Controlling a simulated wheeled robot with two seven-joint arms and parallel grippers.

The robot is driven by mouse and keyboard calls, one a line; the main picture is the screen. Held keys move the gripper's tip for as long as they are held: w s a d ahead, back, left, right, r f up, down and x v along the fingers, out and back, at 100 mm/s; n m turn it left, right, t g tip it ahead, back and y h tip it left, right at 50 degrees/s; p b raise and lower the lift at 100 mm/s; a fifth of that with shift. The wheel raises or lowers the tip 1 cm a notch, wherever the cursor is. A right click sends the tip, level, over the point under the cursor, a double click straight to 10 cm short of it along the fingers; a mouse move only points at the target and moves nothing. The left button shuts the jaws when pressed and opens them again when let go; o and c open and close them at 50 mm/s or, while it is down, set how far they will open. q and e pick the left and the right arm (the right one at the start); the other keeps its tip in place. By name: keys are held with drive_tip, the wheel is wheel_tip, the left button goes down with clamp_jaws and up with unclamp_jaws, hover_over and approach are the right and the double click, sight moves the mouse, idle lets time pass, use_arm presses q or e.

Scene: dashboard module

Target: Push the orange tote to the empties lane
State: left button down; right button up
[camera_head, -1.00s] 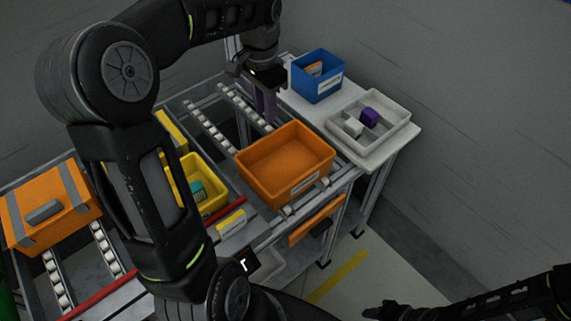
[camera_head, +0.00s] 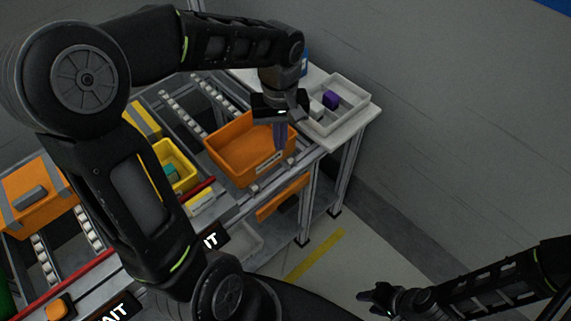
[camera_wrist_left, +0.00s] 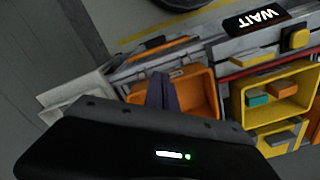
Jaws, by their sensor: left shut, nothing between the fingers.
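The orange tote (camera_head: 224,167) is an open, empty-looking box with a pale label on its front wall. It stands on the roller lane at the middle of the bench. My left gripper (camera_head: 281,148) points down at the tote's right end, its dark purple fingers shut with nothing between them. They overlap the tote's right part, and I cannot tell whether they touch it. In the left wrist view the shut fingers (camera_wrist_left: 162,92) stand before the orange tote (camera_wrist_left: 203,93). My right gripper (camera_head: 378,294) hangs low over the floor, away from the bench; its jaw state is unclear.
A grey-strapped orange box (camera_head: 35,198) sits far left. Rollers (camera_head: 190,105) behind the tote are bare.

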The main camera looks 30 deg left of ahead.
use_arm(q)
drive_tip(key=shift+s+d+f+n, duration=0.1)
drive_tip(key=shift+d+f+n, duration=0.1)
drive_tip(key=shift+n, duration=0.9)
drive_tip(key=shift+w+d+f+n, duration=0.1)
drive_tip(key=shift+d+f+n, duration=0.1)
drive_tip(key=shift+n, duration=0.9)
drive_tip(key=shift+s+d+f+n, duration=0.1)
drive_tip(key=shift+f+n, duration=0.1)
drive_tip(key=shift+n, duration=0.9)
use_arm(e)
drive_tip(key=shift+d, duration=0.3)
use_arm(q)
drive_tip(key=shift+f, duration=0.15)
drive_tip(key=a+f, duration=0.1)
drive_tip(key=f, duration=0.2)
drive_tip(key=a+f+p, duration=0.1)
drive_tip(key=f, duration=0.2)
drive_tip(key=f+p, duration=0.1)
drive_tip(key=f, duration=0.2)
drive_tip(key=shift+w+a+f, duration=0.25)
drive_tip(key=shift+w+a, duration=0.15)
drive_tip(key=shift+w+a+f, duration=0.1)
drive_tip(key=shift+w+a, duration=0.1)
drive_tip(key=shift+a, duration=0.35)
use_arm(e)
wheel_tip(320, 180, up, 2)
drive_tip(key=shift+s, duration=0.1)
